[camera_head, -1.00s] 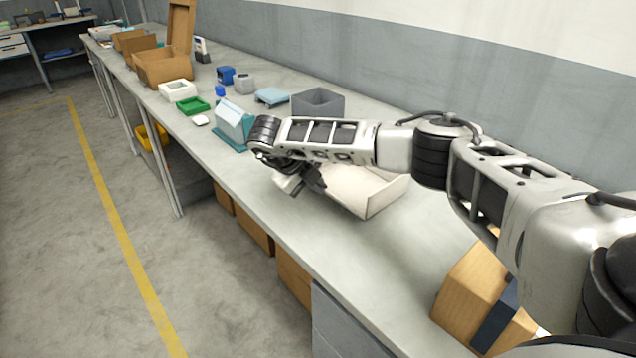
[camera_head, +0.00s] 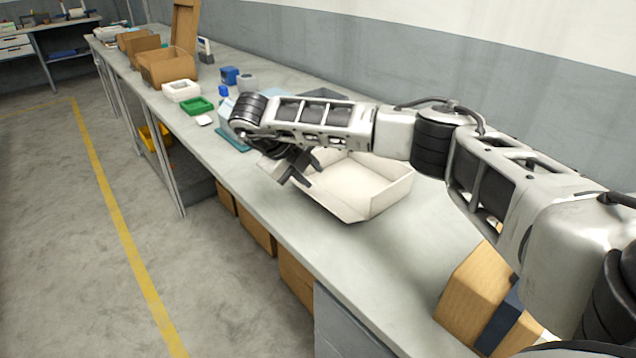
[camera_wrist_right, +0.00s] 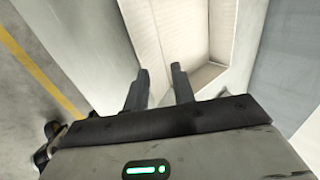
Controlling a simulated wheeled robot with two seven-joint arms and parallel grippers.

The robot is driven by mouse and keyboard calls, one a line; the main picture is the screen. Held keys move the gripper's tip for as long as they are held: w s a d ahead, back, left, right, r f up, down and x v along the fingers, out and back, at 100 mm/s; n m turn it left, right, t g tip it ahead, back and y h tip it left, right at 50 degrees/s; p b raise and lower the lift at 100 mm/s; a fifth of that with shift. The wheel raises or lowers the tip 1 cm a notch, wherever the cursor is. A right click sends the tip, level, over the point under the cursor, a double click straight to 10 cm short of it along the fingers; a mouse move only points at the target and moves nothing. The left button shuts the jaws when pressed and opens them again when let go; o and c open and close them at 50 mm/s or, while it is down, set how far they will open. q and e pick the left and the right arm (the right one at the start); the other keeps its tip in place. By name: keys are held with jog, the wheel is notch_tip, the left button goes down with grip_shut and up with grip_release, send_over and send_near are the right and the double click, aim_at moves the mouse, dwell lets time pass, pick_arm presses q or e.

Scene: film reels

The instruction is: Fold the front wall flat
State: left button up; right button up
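A cream open-topped box (camera_head: 358,178) sits on the bench. Its right end wall stands up, and its front wall (camera_head: 332,200) runs along the aisle side and looks tilted outward. In the right wrist view the box interior (camera_wrist_right: 215,35) shows beyond the fingers, with a long pale panel (camera_wrist_right: 145,25) along its left. My right gripper (camera_head: 298,168) is at the box's left end, partly over it. The arm hides part of the box's back and left end. My left gripper is not in view.
A wooden block (camera_head: 470,290) lies at the near right under my arm. Behind the gripper are a teal-based object (camera_head: 233,138), a green tray (camera_head: 197,105), a white container (camera_head: 181,91) and cardboard boxes (camera_head: 165,67). The bench's front edge borders the aisle.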

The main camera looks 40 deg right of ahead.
jog(key=v, duration=1)
jog(key=shift+r, duration=0.15)
jog(key=shift+a, duration=0.1)
